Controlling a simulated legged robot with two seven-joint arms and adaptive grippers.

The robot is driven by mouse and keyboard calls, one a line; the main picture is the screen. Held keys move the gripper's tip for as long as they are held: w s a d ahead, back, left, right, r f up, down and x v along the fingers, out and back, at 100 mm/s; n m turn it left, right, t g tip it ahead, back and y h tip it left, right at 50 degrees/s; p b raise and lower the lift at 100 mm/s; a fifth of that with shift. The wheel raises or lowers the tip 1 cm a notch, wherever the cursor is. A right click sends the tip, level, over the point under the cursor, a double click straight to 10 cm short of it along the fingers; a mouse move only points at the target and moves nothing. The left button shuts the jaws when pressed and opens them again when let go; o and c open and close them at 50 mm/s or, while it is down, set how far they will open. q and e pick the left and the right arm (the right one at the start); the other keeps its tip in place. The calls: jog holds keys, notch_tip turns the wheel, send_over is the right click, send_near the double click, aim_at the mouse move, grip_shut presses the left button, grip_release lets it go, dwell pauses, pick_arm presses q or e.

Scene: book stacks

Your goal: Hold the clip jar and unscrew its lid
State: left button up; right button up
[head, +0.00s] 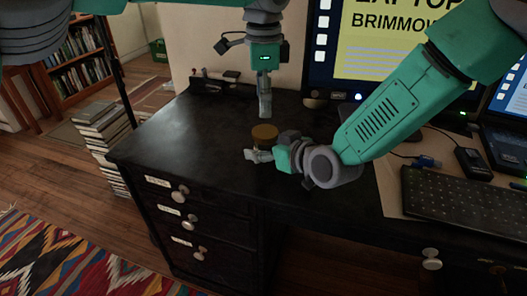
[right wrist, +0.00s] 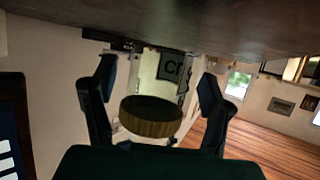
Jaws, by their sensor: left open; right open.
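The clip jar stands on the dark desk (head: 190,128). Its gold-brown lid (head: 265,131) shows in the head view, just above my right gripper (head: 254,155), which hides most of the body. In the right wrist view, the lid (right wrist: 151,118) and the pale jar body (right wrist: 146,75) with a dark label appear between the two spread fingers of my right gripper (right wrist: 155,95). I see gaps beside the lid. My left gripper (head: 264,112) points down from above, over the lid and apart from it. It is open and empty, though its fingers overlap in this view.
A monitor (head: 385,45) stands behind on the right. The desk left of the jar is mostly clear. A stack of books (head: 105,130) stands on the floor beyond the desk's left edge.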

aim_at(265, 131)
pick_arm(q)
jog(key=shift+d, duration=0.15)
pick_arm(e)
jog(key=shift+w+f, duration=0.15)
jog(key=shift+w, duration=0.1)
pick_arm(q)
jog(key=shift+d, duration=0.25)
jog(key=shift+a, duration=0.25)
pick_arm(e)
jog(key=shift+a, duration=0.15)
grip_shut()
pick_arm(q)
jog(key=shift+c, duration=1)
pick_arm(e)
jog(key=shift+f, duration=0.1)
pick_arm(q)
jog(key=shift+f, duration=0.1)
jog(key=shift+f, duration=3.9)
